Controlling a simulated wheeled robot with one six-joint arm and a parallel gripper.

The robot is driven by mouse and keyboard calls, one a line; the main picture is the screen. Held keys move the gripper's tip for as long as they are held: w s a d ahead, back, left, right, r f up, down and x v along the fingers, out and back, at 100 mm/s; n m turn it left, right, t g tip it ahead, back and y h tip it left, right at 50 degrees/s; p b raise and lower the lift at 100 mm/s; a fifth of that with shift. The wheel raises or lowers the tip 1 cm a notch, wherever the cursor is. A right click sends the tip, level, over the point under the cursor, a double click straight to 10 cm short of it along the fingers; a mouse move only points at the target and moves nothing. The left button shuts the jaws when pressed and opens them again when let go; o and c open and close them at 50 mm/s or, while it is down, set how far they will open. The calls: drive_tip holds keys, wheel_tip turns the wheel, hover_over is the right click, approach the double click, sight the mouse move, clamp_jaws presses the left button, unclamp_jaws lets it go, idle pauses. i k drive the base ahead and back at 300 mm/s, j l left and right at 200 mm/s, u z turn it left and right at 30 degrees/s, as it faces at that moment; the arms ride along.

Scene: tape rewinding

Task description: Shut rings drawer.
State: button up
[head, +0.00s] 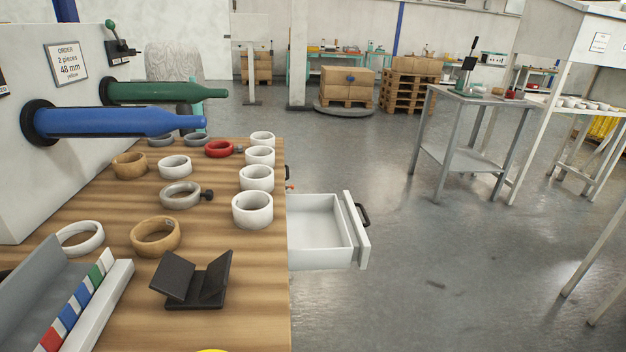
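A white drawer (358,232) stands pulled out from the right side of the wooden workbench (262,320). Its inside looks empty, and a dark handle (363,214) is on its front panel, facing right. I cannot read any label on it, so I cannot tell whether it is the rings drawer. My gripper is not in view.
White rings (252,210) and tan rings (155,237) lie on the bench near a black V-shaped stand (192,281). Blue (120,122) and green (160,92) spindles jut from a grey panel. Open floor (430,260) lies right of the drawer; a grey table (470,95) stands beyond.

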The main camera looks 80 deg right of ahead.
sight(323, 232)
drive_tip(key=z, duration=2.4)
